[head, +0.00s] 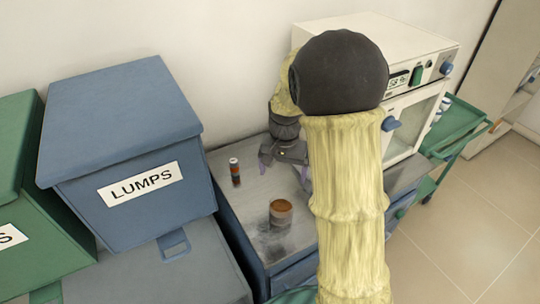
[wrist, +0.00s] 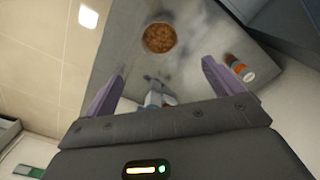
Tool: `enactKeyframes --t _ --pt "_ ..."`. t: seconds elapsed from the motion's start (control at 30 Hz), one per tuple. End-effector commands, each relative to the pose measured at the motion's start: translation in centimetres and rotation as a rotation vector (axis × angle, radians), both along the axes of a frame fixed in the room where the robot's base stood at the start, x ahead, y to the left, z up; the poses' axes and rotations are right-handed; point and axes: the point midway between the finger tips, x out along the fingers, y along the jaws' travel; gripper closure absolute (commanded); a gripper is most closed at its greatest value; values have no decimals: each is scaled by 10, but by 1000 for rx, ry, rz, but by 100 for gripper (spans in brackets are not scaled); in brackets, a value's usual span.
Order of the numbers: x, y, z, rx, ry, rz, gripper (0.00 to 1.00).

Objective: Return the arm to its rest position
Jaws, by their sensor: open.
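My arm rises through the middle of the head view in pale yellow, with a dark round joint at its top. My gripper (head: 285,175) hangs over the worktop (head: 240,205), behind and left of the arm. In the wrist view its two purple fingers (wrist: 160,85) are spread apart with nothing gripped. A round container with brown contents (head: 281,212) stands on the worktop in front of the gripper. It also shows in the wrist view (wrist: 159,38), beyond the fingertips. A small striped cylinder (head: 235,171) stands left of the gripper, and it shows beside the right finger in the wrist view (wrist: 241,70).
A white furnace (head: 440,75) stands behind and right of my arm, partly hidden by it. A blue bin labelled LUMPS (head: 130,150) and a green bin (head: 30,215) stand at left. A green cart (head: 460,125) is at right. Open floor (head: 465,225) lies at lower right.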

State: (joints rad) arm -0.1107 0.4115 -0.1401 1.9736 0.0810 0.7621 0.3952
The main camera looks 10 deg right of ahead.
Motion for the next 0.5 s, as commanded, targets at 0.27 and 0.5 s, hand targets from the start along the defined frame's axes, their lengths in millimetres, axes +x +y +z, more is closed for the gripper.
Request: enactKeyframes --t 0.27,0.5 --pt "-11 -1 4 2 -18 32 8" --pt "-73 -2 17 -7 -117 228 8"
